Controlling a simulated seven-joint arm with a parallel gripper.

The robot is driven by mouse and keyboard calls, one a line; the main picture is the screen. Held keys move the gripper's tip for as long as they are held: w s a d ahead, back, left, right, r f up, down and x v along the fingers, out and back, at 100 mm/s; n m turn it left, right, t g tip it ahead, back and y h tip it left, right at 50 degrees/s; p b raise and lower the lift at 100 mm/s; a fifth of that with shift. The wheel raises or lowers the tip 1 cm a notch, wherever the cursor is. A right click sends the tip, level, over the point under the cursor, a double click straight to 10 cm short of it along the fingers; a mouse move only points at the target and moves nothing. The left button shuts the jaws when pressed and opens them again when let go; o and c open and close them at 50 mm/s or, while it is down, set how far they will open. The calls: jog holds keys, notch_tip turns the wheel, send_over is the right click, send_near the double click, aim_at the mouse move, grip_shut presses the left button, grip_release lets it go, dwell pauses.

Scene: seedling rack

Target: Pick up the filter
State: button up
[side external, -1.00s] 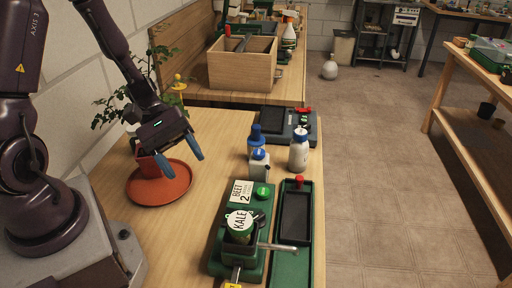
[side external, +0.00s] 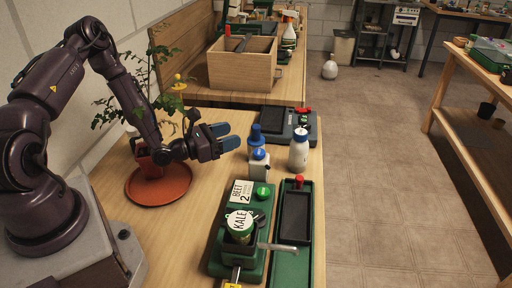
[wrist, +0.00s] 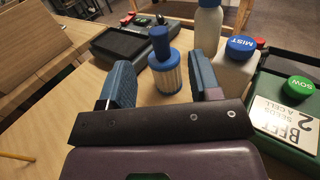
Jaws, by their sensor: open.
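The filter (wrist: 165,70), a small upright cylinder with a blue top and a pale ribbed body, stands on the wooden bench. In the side external view its blue top (side external: 255,134) shows behind the white MIST bottle, which hides its lower part. My gripper (side external: 228,136) is open and empty, level with the filter and just left of it, its blue fingers pointing at it. In the wrist view the filter appears between the two fingers of my gripper (wrist: 161,82), apart from both and slightly beyond the tips.
The blue-capped MIST bottle (side external: 259,168) stands close to the filter, with a taller white bottle (side external: 299,152) beyond. A dark-green scale-like device (side external: 290,122) lies behind. The seeder (side external: 227,225) is in front. A red saucer (side external: 140,198) with a potted plant stands left.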

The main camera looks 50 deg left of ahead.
aim_at(256, 126)
jog(key=w, duration=0.5)
jog(key=w+d, duration=0.1)
jog(key=w, duration=0.2)
jog(key=shift+w+f, duration=0.25)
jog(key=shift+w, duration=0.05)
grip_shut()
